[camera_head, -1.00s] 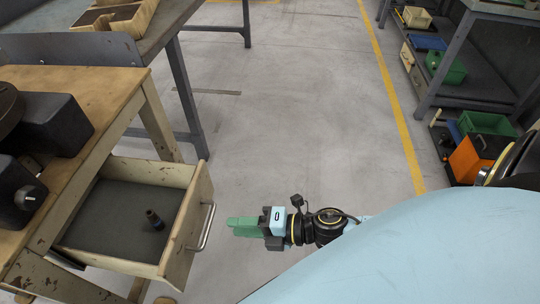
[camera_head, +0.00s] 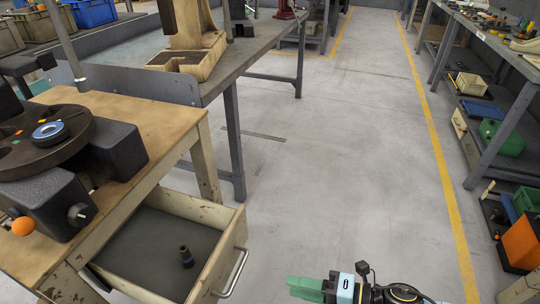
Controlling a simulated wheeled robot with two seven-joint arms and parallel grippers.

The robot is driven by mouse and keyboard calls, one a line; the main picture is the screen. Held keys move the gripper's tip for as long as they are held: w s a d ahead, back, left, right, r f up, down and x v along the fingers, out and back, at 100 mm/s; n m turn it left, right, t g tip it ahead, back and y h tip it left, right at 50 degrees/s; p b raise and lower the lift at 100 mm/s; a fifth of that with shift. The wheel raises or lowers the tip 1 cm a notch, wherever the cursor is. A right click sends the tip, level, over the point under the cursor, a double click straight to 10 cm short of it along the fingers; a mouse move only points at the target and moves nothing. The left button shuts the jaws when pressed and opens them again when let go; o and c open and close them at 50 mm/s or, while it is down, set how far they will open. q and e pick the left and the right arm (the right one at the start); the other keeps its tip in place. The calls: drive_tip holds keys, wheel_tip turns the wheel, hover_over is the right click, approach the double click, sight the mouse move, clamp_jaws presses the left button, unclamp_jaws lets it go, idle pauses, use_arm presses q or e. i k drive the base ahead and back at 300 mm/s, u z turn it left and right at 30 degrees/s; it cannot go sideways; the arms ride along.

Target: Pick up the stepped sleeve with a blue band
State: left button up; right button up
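A small dark stepped sleeve (camera_head: 187,258) with a brownish top stands in the open drawer (camera_head: 229,259) under the wooden bench. It is too small for me to make out a blue band on it. My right gripper (camera_head: 304,288), with green fingers, is at the bottom edge of the picture, outside the drawer and to the right of its handle. It is well apart from the sleeve. I cannot tell whether its fingers are open or shut. My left gripper is not in view.
The dark press (camera_head: 50,148) on the wooden bench (camera_head: 150,125) carries a blue-rimmed ring (camera_head: 50,133). The drawer's metal handle (camera_head: 236,273) sticks out to the right. A grey table (camera_head: 232,72) stands behind. The floor (camera_head: 345,150) is clear up to the right-hand shelving (camera_head: 490,148).

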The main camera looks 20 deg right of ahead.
sight(187, 255)
drive_tip(key=k, duration=1)
